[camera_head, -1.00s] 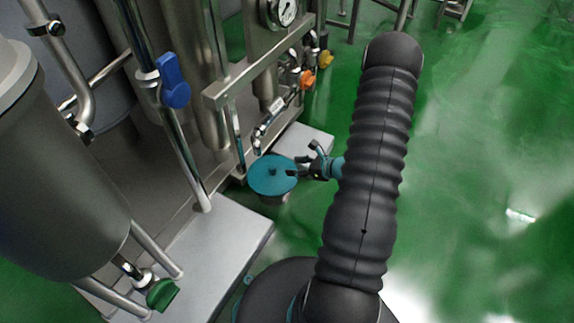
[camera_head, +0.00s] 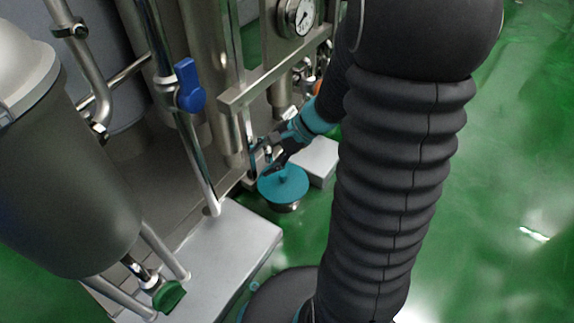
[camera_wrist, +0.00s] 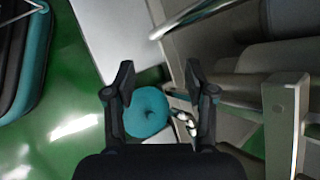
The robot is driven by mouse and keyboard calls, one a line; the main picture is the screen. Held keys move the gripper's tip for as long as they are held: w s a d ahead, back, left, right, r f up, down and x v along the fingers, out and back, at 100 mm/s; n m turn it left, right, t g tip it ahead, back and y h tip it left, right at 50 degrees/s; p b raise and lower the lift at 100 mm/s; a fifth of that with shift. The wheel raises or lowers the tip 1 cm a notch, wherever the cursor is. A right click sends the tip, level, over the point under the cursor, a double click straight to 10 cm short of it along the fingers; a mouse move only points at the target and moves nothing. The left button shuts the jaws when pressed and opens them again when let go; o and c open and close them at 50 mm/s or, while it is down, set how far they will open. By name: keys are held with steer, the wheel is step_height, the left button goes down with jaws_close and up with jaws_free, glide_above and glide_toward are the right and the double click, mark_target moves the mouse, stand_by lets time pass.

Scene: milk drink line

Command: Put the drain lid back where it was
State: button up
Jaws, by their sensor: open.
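The drain lid is a round teal disc with a small knob (camera_head: 284,187). It sits on top of a short metal drain cylinder (camera_head: 286,207) on the floor beside the machine, and covers its top. My gripper (camera_head: 266,160) is open and empty just above the lid, a little to its upper left in the head view. In the wrist view the teal lid (camera_wrist: 147,112) shows between and below the two open fingers of my gripper (camera_wrist: 158,75), apart from them.
A grey plinth block (camera_head: 318,160) stands right behind the lid. The steel machine frame with its gauge (camera_head: 300,15) and pipes rises to the left and behind. A blue-handled valve (camera_head: 189,86) is at the left. Green floor (camera_head: 520,190) is clear at the right.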

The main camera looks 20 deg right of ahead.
steer(key=s+a+r+n+t+h, duration=0.1)
steer(key=s+r+n+t+h, duration=0.1)
steer(key=s+r+n+h, duration=0.6)
steer(key=s+r+n, duration=0.5)
steer(key=s+r, duration=0.1)
steer(key=s, duration=0.2)
steer(key=shift+r, duration=0.25)
steer(key=shift+a, duration=0.1)
step_height(320, 180, up, 7)
steer(key=p, duration=0.7)
